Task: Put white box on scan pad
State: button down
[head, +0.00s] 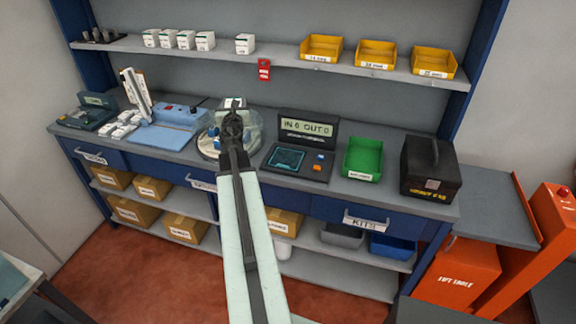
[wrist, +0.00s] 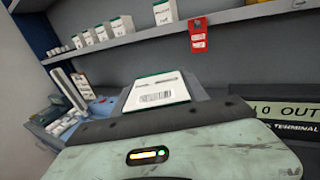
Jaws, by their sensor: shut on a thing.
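The white box (wrist: 157,93) with a barcode label and green edges is held in my gripper, upper side toward the wrist camera. In the head view my gripper (head: 233,108) is over the middle of the bench, in front of a clear round device (head: 212,142), and only a bit of the white box (head: 234,102) shows past it. The scan pad, a dark teal-lit square (head: 286,158), lies on the black terminal to the right of my gripper. The terminal's "IN 0 OUT 0" display (head: 306,127) stands behind it. The wrist view shows part of this display (wrist: 285,107) at right.
A row of white boxes (head: 186,40) and yellow bins (head: 321,47) are on the shelf above. A red tag (head: 264,69) hangs from its edge. A green bin (head: 362,158) and a black case (head: 430,170) stand right of the terminal; a blue machine (head: 172,130) stands left.

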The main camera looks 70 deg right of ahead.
jog(key=s+a+f+m+g+h+b, duration=0.1)
jog(key=s+a+f+m+g+b, duration=0.15)
jog(key=s+f+b, duration=0.45)
jog(key=s+a+f+m+g+h+b, duration=0.1)
jog(key=s+a+f+m+g+b, duration=0.1)
jog(key=f+g+b, duration=0.5)
jog(key=s+d+f, duration=0.1)
jog(key=s+d, duration=0.1)
jog(key=d, duration=0.2)
jog(key=s+d+f+t, duration=0.1)
jog(key=s+d, duration=0.2)
jog(key=d, duration=0.2)
jog(key=s+d+f+t, duration=0.1)
jog(key=s+d, duration=0.2)
jog(key=d, duration=0.2)
jog(key=shift+f, duration=0.1)
jog(key=shift+t, duration=0.25)
jog(key=f+b, duration=0.4)
jog(key=shift+d, duration=0.2)
jog(key=shift+s+r, duration=0.1)
jog(key=shift+r, duration=0.15)
jog(key=shift+f, duration=0.2)
jog(key=c, duration=0.6)
grip_release()
